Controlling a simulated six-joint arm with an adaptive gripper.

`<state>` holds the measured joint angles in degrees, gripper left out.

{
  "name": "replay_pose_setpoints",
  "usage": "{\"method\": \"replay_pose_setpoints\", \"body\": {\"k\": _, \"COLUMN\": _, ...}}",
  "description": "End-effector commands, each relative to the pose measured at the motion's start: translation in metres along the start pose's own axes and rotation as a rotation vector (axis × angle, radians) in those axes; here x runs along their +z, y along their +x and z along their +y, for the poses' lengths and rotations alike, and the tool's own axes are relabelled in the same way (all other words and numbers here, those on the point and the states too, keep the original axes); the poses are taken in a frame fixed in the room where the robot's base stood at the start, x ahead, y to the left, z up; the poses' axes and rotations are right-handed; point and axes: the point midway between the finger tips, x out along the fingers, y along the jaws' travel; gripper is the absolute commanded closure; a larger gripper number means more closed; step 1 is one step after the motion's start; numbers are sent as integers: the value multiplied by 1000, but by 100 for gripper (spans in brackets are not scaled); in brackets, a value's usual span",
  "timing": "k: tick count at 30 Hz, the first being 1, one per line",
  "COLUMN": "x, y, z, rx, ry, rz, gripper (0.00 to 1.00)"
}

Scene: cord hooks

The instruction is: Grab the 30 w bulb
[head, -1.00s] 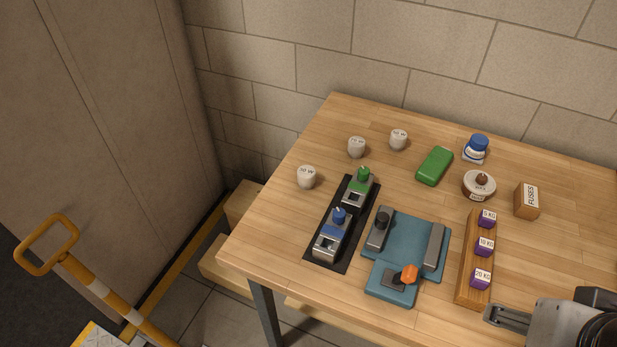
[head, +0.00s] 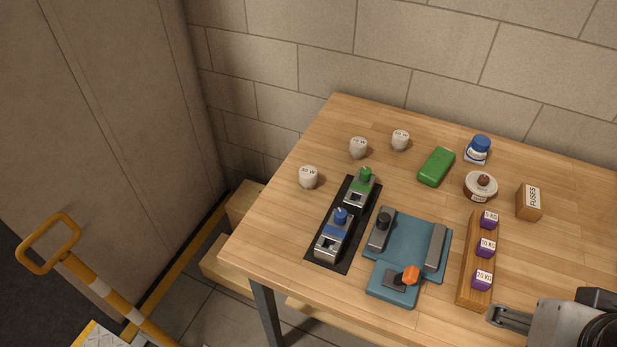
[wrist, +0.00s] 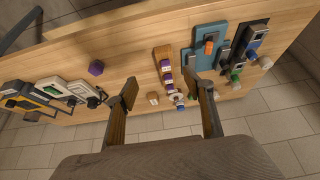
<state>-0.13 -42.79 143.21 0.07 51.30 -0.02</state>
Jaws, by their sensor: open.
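Three small pale bulbs with printed watt labels stand at the table's back left in the head view: a left bulb (head: 308,178), a middle bulb (head: 358,148) and a right bulb (head: 400,140). The print is too small to tell surely which reads 30 W. In the wrist view pale bulbs show small at the right, one at the table edge (wrist: 266,62). My gripper (head: 496,316) is at the lower right of the head view, far from the bulbs. In the wrist view my gripper (wrist: 162,90) has its fingers wide apart with nothing held between them.
A black strip with green and blue clamps (head: 343,225) lies in front of the bulbs. A teal fixture (head: 410,240), a wooden rack of purple weights (head: 475,265), a green block (head: 436,167), a blue-capped jar (head: 478,149), a round pot (head: 481,187) and a fuses box (head: 529,203) stand rightward.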

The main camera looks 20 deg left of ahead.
Motion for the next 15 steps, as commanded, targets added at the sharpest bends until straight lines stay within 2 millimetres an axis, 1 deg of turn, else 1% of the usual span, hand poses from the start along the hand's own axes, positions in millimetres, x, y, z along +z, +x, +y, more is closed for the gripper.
{"method": "replay_pose_setpoints", "body": {"k": 5, "x": -12, "y": 6, "z": -8, "rx": -20, "ry": -16, "rz": 14, "gripper": 48}}
{"method": "replay_pose_setpoints", "body": {"k": 7, "x": -21, "y": 11, "z": -14, "rx": -34, "ry": -27, "rz": 25, "gripper": 48}}
{"method": "replay_pose_setpoints", "body": {"k": 11, "x": -42, "y": 23, "z": -30, "rx": -68, "ry": -53, "rz": 56, "gripper": 48}}
{"method": "replay_pose_setpoints", "body": {"k": 15, "x": -67, "y": 38, "z": -51, "rx": -110, "ry": -81, "rz": 93, "gripper": 48}}
